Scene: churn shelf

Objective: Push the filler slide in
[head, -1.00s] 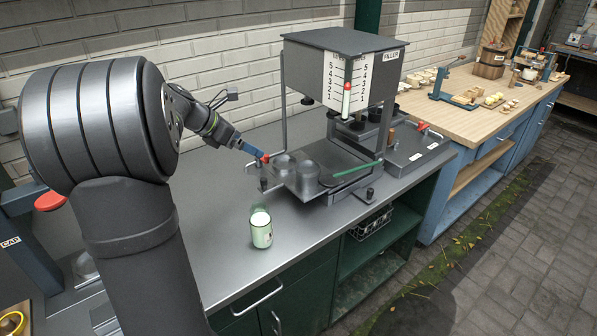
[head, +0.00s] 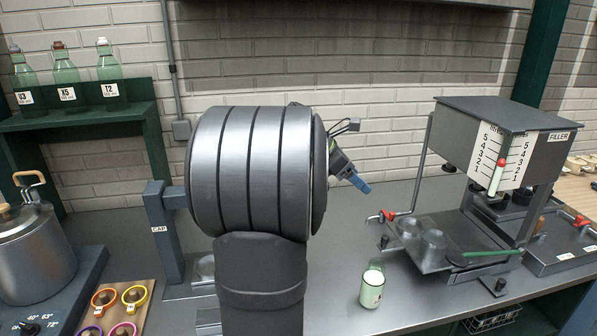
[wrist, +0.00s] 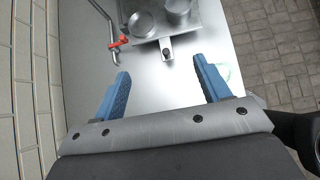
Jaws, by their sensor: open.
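The filler (head: 510,125) is a dark metal box on posts with a level scale and a red marker. Its slide, a grey metal plate (head: 432,262) bearing round metal cups (head: 433,242), sticks out to the left at its base. The slide plate also shows at the top of the wrist view (wrist: 195,36), with a small dark knob (wrist: 167,53) at its near edge. My gripper (head: 365,188) is left of the slide and apart from it. In the wrist view my gripper (wrist: 160,66) has its blue fingers spread, with nothing between them.
A red-ended lever (wrist: 118,41) stands beside the slide. A capper (head: 162,230), pot (head: 35,250) and coloured rings (head: 133,294) are at left. Bare counter lies between my gripper and the slide.

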